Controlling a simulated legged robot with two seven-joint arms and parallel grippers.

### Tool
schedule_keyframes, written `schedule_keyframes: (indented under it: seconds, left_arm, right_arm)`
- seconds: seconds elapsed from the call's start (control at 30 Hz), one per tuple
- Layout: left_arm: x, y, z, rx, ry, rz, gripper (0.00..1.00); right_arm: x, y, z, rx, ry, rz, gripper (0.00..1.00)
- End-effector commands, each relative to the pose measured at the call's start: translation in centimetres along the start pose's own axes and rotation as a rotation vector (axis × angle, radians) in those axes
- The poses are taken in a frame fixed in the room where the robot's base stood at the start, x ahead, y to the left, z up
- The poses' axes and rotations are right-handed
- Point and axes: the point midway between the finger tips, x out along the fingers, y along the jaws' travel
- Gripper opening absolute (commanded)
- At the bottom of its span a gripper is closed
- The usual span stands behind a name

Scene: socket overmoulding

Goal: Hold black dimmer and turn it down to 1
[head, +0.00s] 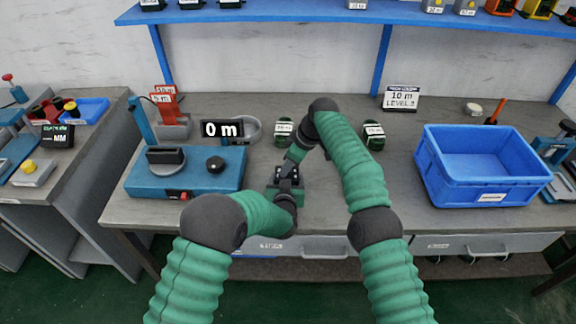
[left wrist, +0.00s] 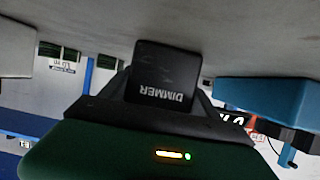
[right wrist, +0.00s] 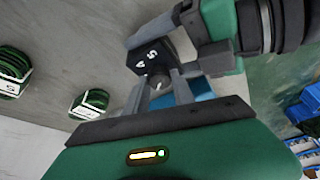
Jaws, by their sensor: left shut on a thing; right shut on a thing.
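The black dimmer (left wrist: 165,72), marked DIMMER, is between the fingers of my left gripper (head: 285,190), which is shut on it. In the right wrist view the dimmer (right wrist: 149,56) shows the numbers 4 and 5 beside a small grey knob (right wrist: 159,82). My right gripper (right wrist: 160,90) comes in from the opposite side, its fingers closed around the knob. In the head view both grippers meet above the front middle of the table, and the dimmer is mostly hidden between them. The pointer's exact setting cannot be read.
A blue machine (head: 215,181) with a "0 m" display (head: 222,129) stands left of the grippers. Green coils (head: 374,136) lie behind them. A blue bin (head: 478,190) stands on the right. The grey table (head: 400,170) is clear between the grippers and the bin.

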Motion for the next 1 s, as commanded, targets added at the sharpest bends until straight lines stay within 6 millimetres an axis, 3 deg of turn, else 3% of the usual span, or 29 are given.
schedule_keyframes:
  seconds: [0.3,0.33,0.5,0.8,1.0]
  left_arm:
    - [0.0,-0.2,0.1,-0.002,-0.001,-0.003,0.32]
    - [0.0,-0.2,0.1,-0.002,-0.002,-0.003,0.32]
    - [0.0,-0.1,0.1,-0.001,-0.002,-0.003,0.32]
    - [0.0,-0.1,0.1,0.0,-0.003,-0.001,0.32]
    - [0.0,0.0,0.1,0.0,-0.003,0.0,0.32]
  right_arm:
    - [-0.1,0.6,0.4,0.003,-0.004,0.016,0.0]
    - [-0.1,0.6,0.4,0.003,-0.004,0.015,0.34]
    - [-0.1,0.4,0.3,0.002,-0.003,0.011,0.52]
    - [-0.3,0.3,0.1,0.002,-0.001,0.007,0.52]
    - [-3.8,0.4,0.1,0.002,-0.001,0.01,0.52]
